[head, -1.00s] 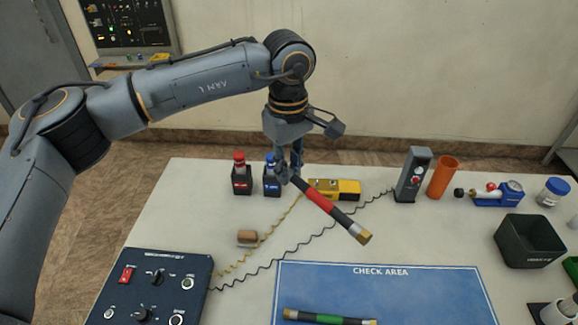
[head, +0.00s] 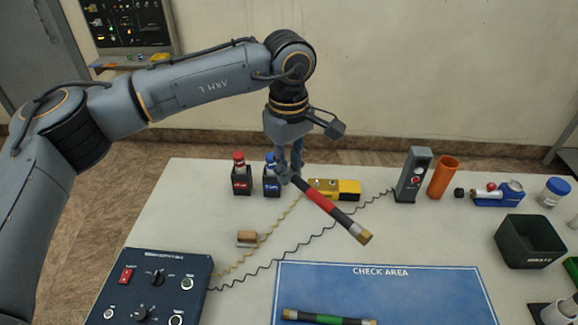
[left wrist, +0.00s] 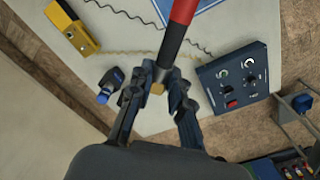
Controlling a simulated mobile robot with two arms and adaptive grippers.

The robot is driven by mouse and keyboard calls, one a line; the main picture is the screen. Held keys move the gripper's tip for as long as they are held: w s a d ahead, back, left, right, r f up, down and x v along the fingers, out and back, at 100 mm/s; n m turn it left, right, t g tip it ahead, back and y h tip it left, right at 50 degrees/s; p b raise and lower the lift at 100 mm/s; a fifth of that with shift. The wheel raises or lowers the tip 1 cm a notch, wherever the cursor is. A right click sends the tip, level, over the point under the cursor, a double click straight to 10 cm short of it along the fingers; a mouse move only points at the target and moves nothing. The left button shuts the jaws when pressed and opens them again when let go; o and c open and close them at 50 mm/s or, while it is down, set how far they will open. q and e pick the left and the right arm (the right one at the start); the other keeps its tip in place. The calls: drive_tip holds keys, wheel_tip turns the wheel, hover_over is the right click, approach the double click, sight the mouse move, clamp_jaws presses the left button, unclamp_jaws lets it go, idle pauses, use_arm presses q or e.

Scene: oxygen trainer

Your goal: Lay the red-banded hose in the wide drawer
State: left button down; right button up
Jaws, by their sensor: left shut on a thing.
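The red-banded hose (head: 322,203) is black with a red middle and brass ends. My left gripper (head: 289,172) is shut on it near its upper left end and holds it tilted above the table, its free end down to the right. In the left wrist view the hose (left wrist: 183,14) runs up from between the fingers of the left gripper (left wrist: 160,95). My right gripper is not in view. I cannot make out the wide drawer in these frames.
A green-banded hose (head: 329,318) lies on the blue check-area mat (head: 400,292). A control box (head: 150,290), two bottles, a yellow device (head: 347,188), a grey meter (head: 413,177), an orange cup (head: 441,178) and a dark bin (head: 524,240) stand on the white table.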

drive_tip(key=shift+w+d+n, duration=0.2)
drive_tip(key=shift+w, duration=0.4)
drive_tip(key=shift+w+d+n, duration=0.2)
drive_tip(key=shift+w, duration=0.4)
